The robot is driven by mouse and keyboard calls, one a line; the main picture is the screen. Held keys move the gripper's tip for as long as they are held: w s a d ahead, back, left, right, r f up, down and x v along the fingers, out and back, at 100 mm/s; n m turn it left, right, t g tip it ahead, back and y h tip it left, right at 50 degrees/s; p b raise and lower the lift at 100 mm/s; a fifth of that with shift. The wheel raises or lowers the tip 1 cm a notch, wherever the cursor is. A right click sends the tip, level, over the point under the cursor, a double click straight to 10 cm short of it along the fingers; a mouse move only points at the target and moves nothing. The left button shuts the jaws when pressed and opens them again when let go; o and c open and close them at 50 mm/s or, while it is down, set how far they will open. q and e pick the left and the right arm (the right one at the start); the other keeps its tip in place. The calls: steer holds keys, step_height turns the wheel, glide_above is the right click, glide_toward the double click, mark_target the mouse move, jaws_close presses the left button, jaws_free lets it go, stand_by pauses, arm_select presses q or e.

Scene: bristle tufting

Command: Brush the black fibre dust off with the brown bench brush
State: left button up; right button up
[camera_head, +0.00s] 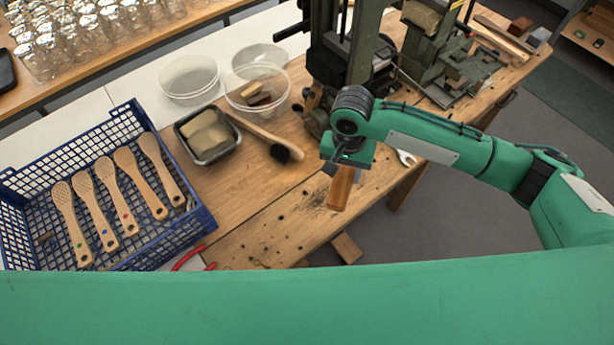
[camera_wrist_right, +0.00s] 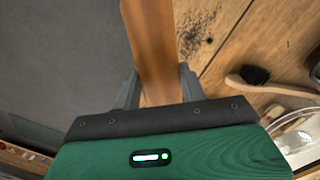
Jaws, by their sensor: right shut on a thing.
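My right gripper (camera_head: 346,166) is shut on the brown bench brush (camera_head: 341,189), which hangs down beneath it by the bench's front edge. The wrist view shows the brush's wooden body (camera_wrist_right: 152,40) between the two fingers (camera_wrist_right: 160,88); its bristles cannot be made out. Black fibre dust (camera_head: 313,199) lies as a dark smudge with scattered specks on the wooden bench, just left of the brush. The dust also shows in the wrist view (camera_wrist_right: 200,30), right of the brush. Whether the brush touches the bench is unclear. My left gripper is out of view.
A blue crate (camera_head: 203,219) with several wooden brushes stands at left. A black tray (camera_head: 236,143), clear bowls (camera_head: 188,77) and a long-handled brush with a black head (camera_head: 279,153) lie behind the dust.

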steer(key=s+a+f+m+y+b, duration=0.1)
steer(key=s+a+f+m+b, duration=0.1)
steer(key=a+f, duration=0.6)
steer(key=shift+a+f+m+b, duration=0.4)
steer(key=shift+a+m+b, duration=0.5)
steer(key=shift+a+b, duration=0.3)
